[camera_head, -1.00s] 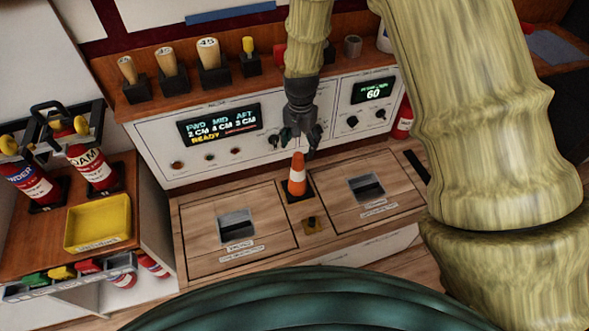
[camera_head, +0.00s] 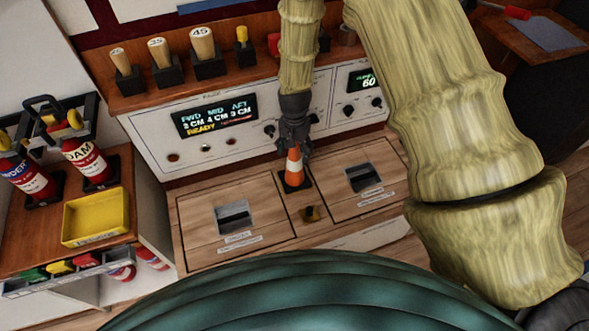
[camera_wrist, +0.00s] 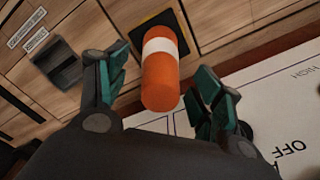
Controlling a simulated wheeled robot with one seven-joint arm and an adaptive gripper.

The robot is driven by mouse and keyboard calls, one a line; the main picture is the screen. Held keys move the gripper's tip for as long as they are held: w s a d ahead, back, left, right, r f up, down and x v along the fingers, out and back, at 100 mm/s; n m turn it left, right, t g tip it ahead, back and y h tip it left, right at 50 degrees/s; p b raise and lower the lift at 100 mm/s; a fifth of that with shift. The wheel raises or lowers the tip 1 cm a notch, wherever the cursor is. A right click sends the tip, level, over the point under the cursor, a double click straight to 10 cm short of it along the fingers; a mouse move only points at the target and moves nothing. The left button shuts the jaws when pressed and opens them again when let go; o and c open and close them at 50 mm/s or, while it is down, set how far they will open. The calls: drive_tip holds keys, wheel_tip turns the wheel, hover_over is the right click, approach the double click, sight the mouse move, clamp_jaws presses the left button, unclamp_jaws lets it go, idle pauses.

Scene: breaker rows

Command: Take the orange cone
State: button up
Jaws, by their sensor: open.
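The orange cone (camera_head: 293,168) with a white band stands upright on a dark square between two wooden hatches. My gripper (camera_head: 294,145) is over the cone's top and hides its tip in the head view. In the wrist view the cone (camera_wrist: 161,70) lies between the two teal-padded fingers of my gripper (camera_wrist: 160,88). The fingers are open, with a gap visible on both sides of the cone.
The white control panel (camera_head: 205,150) stands right behind the cone. Wooden hatches with dark recessed handles (camera_head: 233,217) lie on both sides. A yellow tray (camera_head: 96,217) and fire extinguishers (camera_head: 86,158) are at left.

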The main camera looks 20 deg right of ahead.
wheel_tip(320, 180, down, 2)
drive_tip(key=shift+f, duration=0.15)
clamp_jaws()
idle(0.3)
